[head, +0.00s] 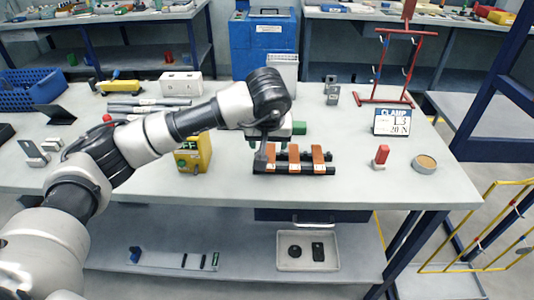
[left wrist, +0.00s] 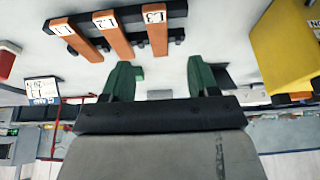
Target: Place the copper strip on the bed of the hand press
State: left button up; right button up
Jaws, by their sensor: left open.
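Three copper-coloured strips lie side by side on a black rack (head: 328,170) on the table: left strip (head: 270,160), middle strip (head: 294,163), right strip (head: 318,157). In the left wrist view they carry the labels L1 (left wrist: 82,42), L2 (left wrist: 117,40) and L3 (left wrist: 157,35). My left gripper (head: 278,136) is over the rear of the rack and partly covers it. Its green fingers (left wrist: 161,80) are apart with nothing between them. I cannot pick out the hand press for certain. My right gripper is not in view.
A yellow box (head: 193,153) marked OFF stands left of the rack. A CLAMP sign (head: 391,122), a red block (head: 381,155), a round dish (head: 424,164) and a red frame (head: 385,75) stand to the right. The table's front strip is clear.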

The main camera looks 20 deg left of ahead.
aim_at(270, 157)
pick_arm(q)
jog(key=x, duration=0.2)
jog(key=shift+w+a+f, duration=0.1)
jog(key=shift+w+f, duration=0.1)
jog(key=shift+f, duration=0.05)
jog(key=x, duration=0.1)
jog(key=p+x, duration=0.1)
jog(key=x, duration=0.3)
jog(key=shift+d, duration=0.2)
jog(key=shift+c, duration=0.2)
grip_shut()
jog(key=shift+r, duration=0.1)
